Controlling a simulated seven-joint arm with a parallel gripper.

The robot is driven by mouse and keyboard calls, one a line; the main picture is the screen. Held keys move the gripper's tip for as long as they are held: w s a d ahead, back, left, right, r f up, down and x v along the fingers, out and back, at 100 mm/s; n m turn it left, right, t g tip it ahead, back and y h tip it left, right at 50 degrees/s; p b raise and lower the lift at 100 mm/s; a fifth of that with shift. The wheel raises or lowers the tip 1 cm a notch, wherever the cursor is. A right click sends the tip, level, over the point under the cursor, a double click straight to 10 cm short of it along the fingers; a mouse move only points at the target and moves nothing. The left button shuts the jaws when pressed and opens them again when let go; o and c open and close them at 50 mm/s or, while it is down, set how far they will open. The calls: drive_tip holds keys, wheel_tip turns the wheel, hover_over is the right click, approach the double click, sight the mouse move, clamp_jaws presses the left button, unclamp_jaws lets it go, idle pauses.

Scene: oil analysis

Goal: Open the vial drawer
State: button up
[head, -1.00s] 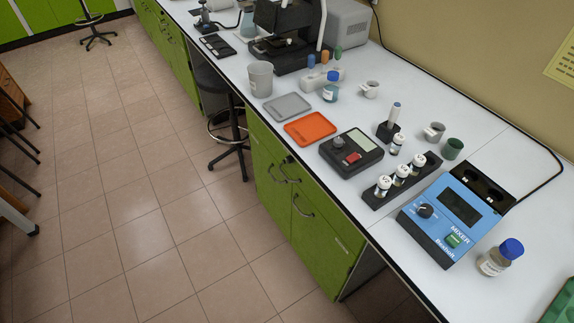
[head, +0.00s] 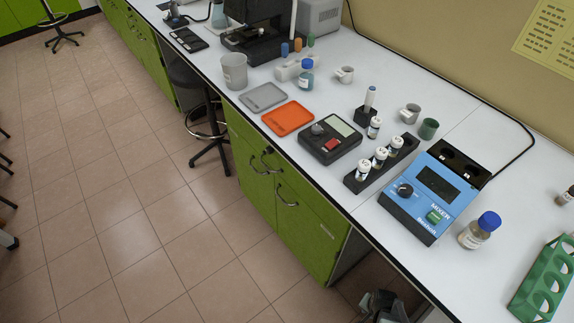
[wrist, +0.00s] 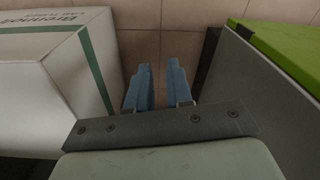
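The green cabinet (head: 308,232) stands under the white bench in the head view. A drawer front (head: 247,133) seems to run along its top, with a dark pull (head: 268,152) near it. Curved dark handles (head: 287,196) sit lower on the front. No vial label is readable, and the drawer looks shut. My gripper (wrist: 160,82) has two blue fingers with a gap between them and floor tiles showing through; it holds nothing. In the head view, my arm's end shows low at the bottom edge, to the right of the cabinet and apart from the handles.
In the wrist view, a white box with a green stripe (wrist: 55,75) lies left of the fingers and a grey panel (wrist: 245,95) with a green edge lies right. The bench (head: 290,160) carries a blue mixer (head: 425,207) and vial rack (head: 365,180). Floor before the cabinet is clear.

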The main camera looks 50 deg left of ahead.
drive_tip(key=s+a+r+n+t+y, duration=0.1)
drive_tip(key=a+t+y, duration=0.1)
drive_tip(key=a, duration=0.9)
drive_tip(key=t+y, duration=0.4)
drive_tip(key=y, duration=1.3)
approach(265, 165)
drive_tip(key=shift+m, duration=0.4)
drive_tip(key=x, duration=1)
drive_tip(key=shift+f, duration=0.3)
clamp_jaws()
